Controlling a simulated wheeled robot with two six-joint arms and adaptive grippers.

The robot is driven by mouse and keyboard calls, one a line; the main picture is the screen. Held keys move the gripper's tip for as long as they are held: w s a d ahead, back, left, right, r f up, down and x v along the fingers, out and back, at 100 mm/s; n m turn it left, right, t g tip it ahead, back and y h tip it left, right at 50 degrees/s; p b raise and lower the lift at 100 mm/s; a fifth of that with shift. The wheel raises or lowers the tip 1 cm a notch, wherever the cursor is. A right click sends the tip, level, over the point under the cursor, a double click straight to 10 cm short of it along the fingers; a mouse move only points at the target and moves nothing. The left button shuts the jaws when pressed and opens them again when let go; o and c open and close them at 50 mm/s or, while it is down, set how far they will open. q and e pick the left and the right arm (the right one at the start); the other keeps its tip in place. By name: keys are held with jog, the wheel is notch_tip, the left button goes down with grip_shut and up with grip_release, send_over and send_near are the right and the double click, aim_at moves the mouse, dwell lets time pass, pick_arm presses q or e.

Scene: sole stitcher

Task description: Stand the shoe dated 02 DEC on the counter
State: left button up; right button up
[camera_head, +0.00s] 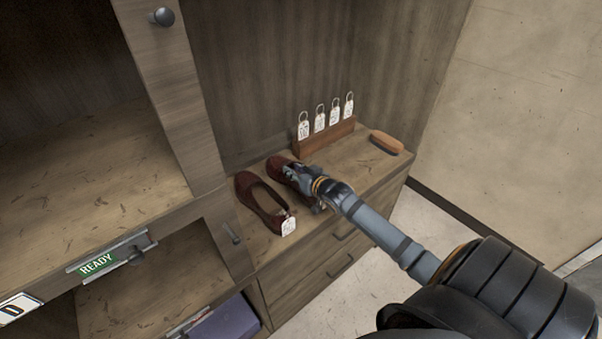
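Two dark red shoes stand side by side on the wooden counter (352,160). The left shoe (263,204) has a white tag (288,226) at its near end; the writing on it is too small to read. The right shoe (277,163) is partly hidden by my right gripper (301,186). My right gripper is at this shoe, with its arm coming in from the lower right. I cannot tell whether its fingers are closed on the shoe or only beside it. My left gripper is not in view.
A wooden rack (325,138) with several white tags stands at the back of the counter. An orange-brown brush-like block (386,143) lies at the right end. Shelves with a green READY sign (97,263) are at left. A purple box (224,322) sits below.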

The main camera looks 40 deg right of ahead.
jog(key=p+v, duration=0.3)
jog(key=v, duration=0.1)
jog(key=p+v, duration=0.3)
jog(key=v, duration=0.2)
jog(key=shift+s+r, duration=0.2)
jog(key=shift+r, duration=0.1)
jog(key=shift+f+p+v, duration=0.2)
jog(key=shift+p+v, duration=0.8)
jog(key=shift+v, duration=0.05)
